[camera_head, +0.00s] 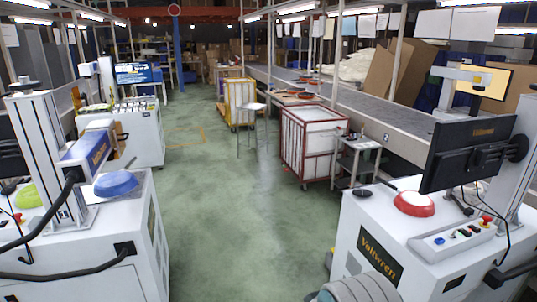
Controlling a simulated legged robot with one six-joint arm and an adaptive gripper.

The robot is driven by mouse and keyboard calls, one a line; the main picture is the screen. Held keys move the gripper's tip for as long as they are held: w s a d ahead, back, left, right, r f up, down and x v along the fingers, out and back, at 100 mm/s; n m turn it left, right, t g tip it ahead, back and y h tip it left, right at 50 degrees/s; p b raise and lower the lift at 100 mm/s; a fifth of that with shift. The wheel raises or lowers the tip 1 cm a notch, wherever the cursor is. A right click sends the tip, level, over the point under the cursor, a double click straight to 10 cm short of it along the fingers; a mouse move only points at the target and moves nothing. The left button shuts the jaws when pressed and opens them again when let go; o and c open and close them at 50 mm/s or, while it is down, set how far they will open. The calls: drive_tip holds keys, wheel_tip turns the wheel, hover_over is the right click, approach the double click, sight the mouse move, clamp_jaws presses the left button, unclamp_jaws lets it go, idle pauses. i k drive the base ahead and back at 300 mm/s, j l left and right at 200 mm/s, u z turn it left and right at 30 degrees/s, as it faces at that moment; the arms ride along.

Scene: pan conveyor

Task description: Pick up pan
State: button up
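A red pan (414,205) sits on top of the white right-hand machine cabinet, near its back edge; it looks upside down, and a dark handle seems to point to the upper left. A blue pan (116,184) lies on the left-hand machine cabinet, its dark handle pointing up and right. A green pan (28,196) lies farther left on that cabinet. The task does not say which pan. My gripper is not in view; a grey rounded part at the bottom edge seems to be of my own arm.
A black monitor (466,153) stands just right of the red pan. A control panel with buttons (452,239) is in front of it. A long conveyor (400,120) runs behind. A white cart with a red frame (312,142) stands mid-right. Green floor (225,215) is clear between the cabinets.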

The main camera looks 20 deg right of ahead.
sight(411, 202)
drive_tip(key=i+z, duration=0.2)
drive_tip(key=i, duration=0.55)
drive_tip(key=i+j+z, duration=0.2)
drive_tip(key=i, duration=0.5)
drive_tip(key=i+z, duration=0.5)
drive_tip(key=i+j+z, duration=0.2)
drive_tip(key=i+z, duration=0.3)
drive_tip(key=i+j+z, duration=0.3)
drive_tip(key=z, duration=0.2)
drive_tip(key=i+j+z, duration=0.35)
drive_tip(key=j+z, duration=0.15)
